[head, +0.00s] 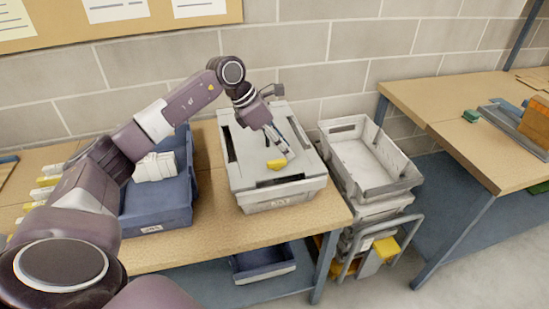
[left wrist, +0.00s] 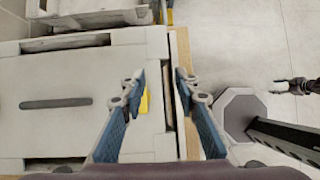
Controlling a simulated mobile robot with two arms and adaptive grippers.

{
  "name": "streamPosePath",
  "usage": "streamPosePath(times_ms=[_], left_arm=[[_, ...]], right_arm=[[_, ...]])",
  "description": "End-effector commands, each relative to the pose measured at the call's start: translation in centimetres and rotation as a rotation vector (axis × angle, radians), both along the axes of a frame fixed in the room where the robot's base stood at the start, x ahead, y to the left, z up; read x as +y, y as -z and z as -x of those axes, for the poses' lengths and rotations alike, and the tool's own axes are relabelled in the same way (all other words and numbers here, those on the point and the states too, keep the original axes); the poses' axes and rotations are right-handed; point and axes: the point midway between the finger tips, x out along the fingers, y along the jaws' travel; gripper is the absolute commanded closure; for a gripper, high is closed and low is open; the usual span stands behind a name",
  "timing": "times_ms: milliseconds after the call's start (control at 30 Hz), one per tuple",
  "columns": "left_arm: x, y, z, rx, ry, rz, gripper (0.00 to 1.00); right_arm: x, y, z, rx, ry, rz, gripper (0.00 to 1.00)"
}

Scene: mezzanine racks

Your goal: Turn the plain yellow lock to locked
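The yellow lock (head: 276,164) is a small plain yellow piece on the top of a closed grey crate (head: 245,150), near its front edge. My left gripper (head: 284,152) is over the crate, pointing down, with its fingertips close to the lock. In the left wrist view its two blue fingers (left wrist: 159,78) are apart with nothing between the tips. There the yellow piece (left wrist: 145,103) shows beside the left finger, partly hidden by it. Contact cannot be told. A small dark gripper (left wrist: 280,86), which seems to be my right one, is far off over the floor.
A blue bin (head: 160,212) with white items stands left of the crate on the wooden table (head: 240,240). Stacked grey crates (head: 365,160) stand to the right. Another table (head: 440,105) is at far right. A brick wall is behind.

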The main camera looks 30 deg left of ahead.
Motion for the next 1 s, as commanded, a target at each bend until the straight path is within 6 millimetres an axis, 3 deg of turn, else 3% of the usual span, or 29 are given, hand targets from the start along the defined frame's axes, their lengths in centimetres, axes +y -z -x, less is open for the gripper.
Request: streamPosePath(times_ms=[33, 100, 200, 700, 1000], left_arm=[[2.2, -0.3, 0.4, 0.022, -0.011, -0.053, 0.71], [4.2, -0.5, 1.1, 0.048, -0.021, -0.103, 0.71], [5.3, -0.4, 1.5, 0.071, -0.029, -0.135, 0.71], [3.7, 5.7, -0.4, 0.073, -0.029, -0.136, 0.71], [3.5, 6.7, -0.7, 0.071, -0.028, -0.136, 0.71]], right_arm=[[0.0, 0.0, 0.0, 0.000, 0.000, 0.000, 0.51], [0.0, 0.0, 0.0, -0.001, 0.000, 0.000, 0.51], [0.1, -0.1, 0.0, -0.001, 0.000, -0.001, 0.51], [0.2, -2.3, -0.1, -0.003, 0.001, -0.003, 0.51], [0.2, -2.4, -0.2, -0.003, 0.001, -0.003, 0.51]])
